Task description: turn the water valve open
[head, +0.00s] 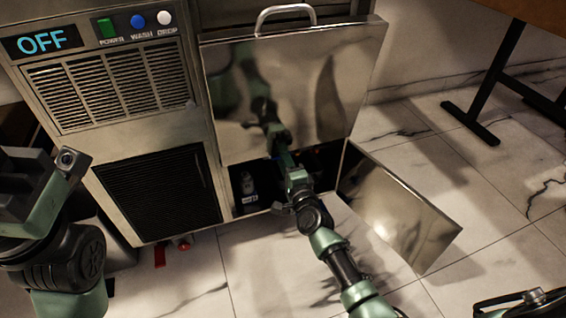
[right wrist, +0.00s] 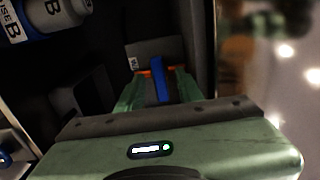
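In the right wrist view, an upright blue handle (right wrist: 158,80) stands inside a dark compartment, with orange parts (right wrist: 143,72) behind it. It looks like the water valve. My right gripper (right wrist: 160,86) has its two green fingers apart, one on each side of the handle, with a dark gap visible beside it. In the head view, my right gripper (head: 285,163) reaches into the low open compartment (head: 240,212) of the steel machine; its fingertips and the valve are mostly hidden there.
A bottle (right wrist: 55,14) with a blue band is at the wrist view's upper left. The compartment's steel door (head: 400,210) hangs open to the right. A steel panel (head: 300,90) with a handle is above. The machine's display (head: 42,41) reads OFF.

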